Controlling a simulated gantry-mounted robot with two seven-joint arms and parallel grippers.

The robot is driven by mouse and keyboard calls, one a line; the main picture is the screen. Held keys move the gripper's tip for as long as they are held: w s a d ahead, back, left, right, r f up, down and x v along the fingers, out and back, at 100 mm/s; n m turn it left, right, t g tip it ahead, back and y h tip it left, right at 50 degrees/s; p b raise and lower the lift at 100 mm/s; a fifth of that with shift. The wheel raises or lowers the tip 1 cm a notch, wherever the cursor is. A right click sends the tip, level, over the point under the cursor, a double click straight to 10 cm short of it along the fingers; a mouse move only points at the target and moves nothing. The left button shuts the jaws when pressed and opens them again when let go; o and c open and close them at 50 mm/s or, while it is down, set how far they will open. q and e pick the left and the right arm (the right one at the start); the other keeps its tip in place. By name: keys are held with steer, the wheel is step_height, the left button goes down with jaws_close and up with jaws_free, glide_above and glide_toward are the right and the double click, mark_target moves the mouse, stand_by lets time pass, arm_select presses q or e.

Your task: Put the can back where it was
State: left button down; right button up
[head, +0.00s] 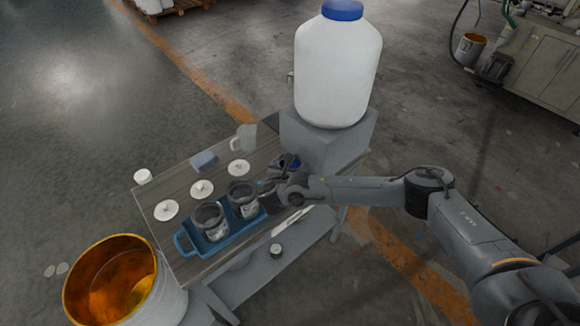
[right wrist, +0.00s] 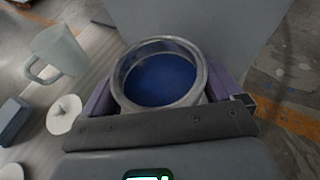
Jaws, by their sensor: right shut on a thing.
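My right gripper (head: 284,172) is shut on a round metal can (right wrist: 160,75) with dark blue paint inside. In the right wrist view the can sits upright between the two purple-grey fingers. In the head view the gripper is at the table's right end, beside the grey block, and mostly hides the can. A blue tray (head: 183,243) stands on the table, left of and nearer than the gripper. It holds a front can (head: 210,220) and a second can (head: 243,199). A dark shape beyond them is partly covered by my gripper. My left gripper is not in view.
A big white jug (head: 338,65) stands on a grey block (head: 345,143) behind the gripper. White lids (head: 202,189), a mug (head: 244,138) and a blue block (head: 204,160) lie left along the table (head: 150,201). An orange-lined bucket (head: 118,285) stands front left.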

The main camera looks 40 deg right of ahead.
steer(key=o, duration=1.2)
steer(key=p+v, duration=0.2)
steer(key=v, duration=1)
steer(key=shift+s+f, duration=0.1)
